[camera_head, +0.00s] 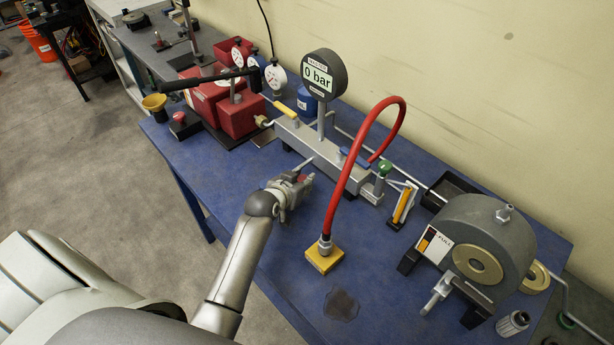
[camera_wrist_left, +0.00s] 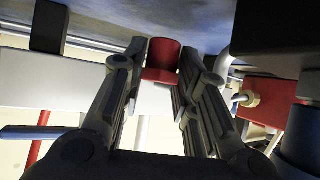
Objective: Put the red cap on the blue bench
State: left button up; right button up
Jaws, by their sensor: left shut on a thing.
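My left gripper (camera_head: 306,178) is over the middle of the blue bench (camera_head: 225,185), in front of the grey manifold block (camera_head: 345,175). It is shut on the red cap, and a small red bit of the cap shows at the fingertips in the head view. In the left wrist view the red cap (camera_wrist_left: 162,62) sits between the two dark fingers, with the blue bench surface (camera_wrist_left: 200,20) close by it. I cannot tell whether the cap touches the bench. My right gripper is not in view.
A red hose (camera_head: 341,190) arches from a yellow block (camera_head: 324,258) just right of my gripper. A gauge reading 0 bar (camera_head: 323,76) stands behind. A red pump (camera_head: 240,115) is at the left, a grey drum-shaped device (camera_head: 485,240) at the right. The bench's front left is clear.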

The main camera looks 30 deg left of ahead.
pick_arm(q)
jog(key=shift+w+f, duration=0.15)
jog(key=shift+w, duration=0.25)
jog(key=x, duration=0.2)
jog(key=shift+w+f+p, duration=0.25)
jog(key=shift+w+p, duration=0.05)
jog(key=shift+w+f, duration=0.3)
jog(key=shift+f, duration=0.1)
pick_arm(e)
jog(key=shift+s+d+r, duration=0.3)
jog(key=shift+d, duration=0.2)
pick_arm(q)
jog(key=shift+s+f, duration=0.1)
jog(key=o, duration=0.8)
jog(key=shift+c, duration=0.2)
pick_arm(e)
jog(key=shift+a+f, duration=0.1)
